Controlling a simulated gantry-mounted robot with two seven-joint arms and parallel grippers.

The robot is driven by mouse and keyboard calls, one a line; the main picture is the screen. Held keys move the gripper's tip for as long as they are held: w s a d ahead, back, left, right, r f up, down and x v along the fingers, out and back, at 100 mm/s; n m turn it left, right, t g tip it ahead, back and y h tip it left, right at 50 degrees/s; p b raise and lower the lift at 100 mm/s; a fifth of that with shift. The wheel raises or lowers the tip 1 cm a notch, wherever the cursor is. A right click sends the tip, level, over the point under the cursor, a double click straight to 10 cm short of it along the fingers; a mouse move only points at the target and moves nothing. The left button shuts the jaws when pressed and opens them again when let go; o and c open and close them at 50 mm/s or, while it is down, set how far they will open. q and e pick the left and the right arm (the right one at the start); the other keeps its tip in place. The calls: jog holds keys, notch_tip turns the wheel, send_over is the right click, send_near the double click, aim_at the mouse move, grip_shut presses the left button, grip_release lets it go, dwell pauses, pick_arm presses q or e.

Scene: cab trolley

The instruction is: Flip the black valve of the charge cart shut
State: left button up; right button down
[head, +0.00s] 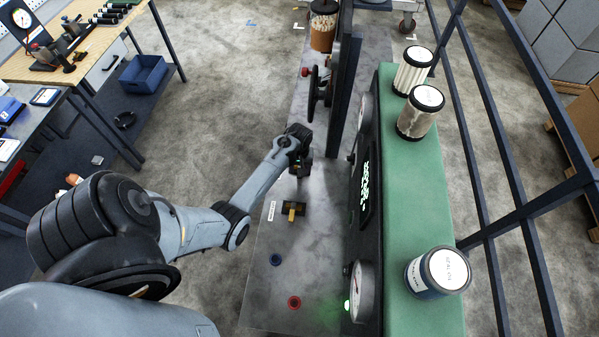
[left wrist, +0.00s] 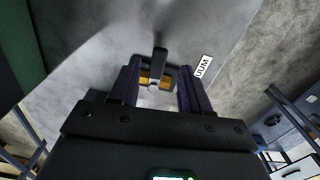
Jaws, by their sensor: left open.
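My left gripper (head: 298,165) is over the cart's grey metal top (head: 262,250) in the head view, with its arm coming from the lower left. In the left wrist view its two dark fingers (left wrist: 159,82) are open. A valve with an upright black lever (left wrist: 159,60) and a yellow body (left wrist: 150,78) shows in the gap between them. I cannot tell whether the fingers touch it. In the head view a yellow and black valve (head: 291,210) lies just in front of the gripper; whether it is the same valve is unclear.
A white label (head: 271,211) is beside the valve. A blue port (head: 275,259) and a red port (head: 294,302) are nearer on the top. The dark gauge panel (head: 363,292) rises on the right, with canisters on a green top behind it.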

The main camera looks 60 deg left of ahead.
pick_arm(q)
jog(key=shift+f, duration=1.65)
grip_shut()
jog(key=shift+d, duration=0.1)
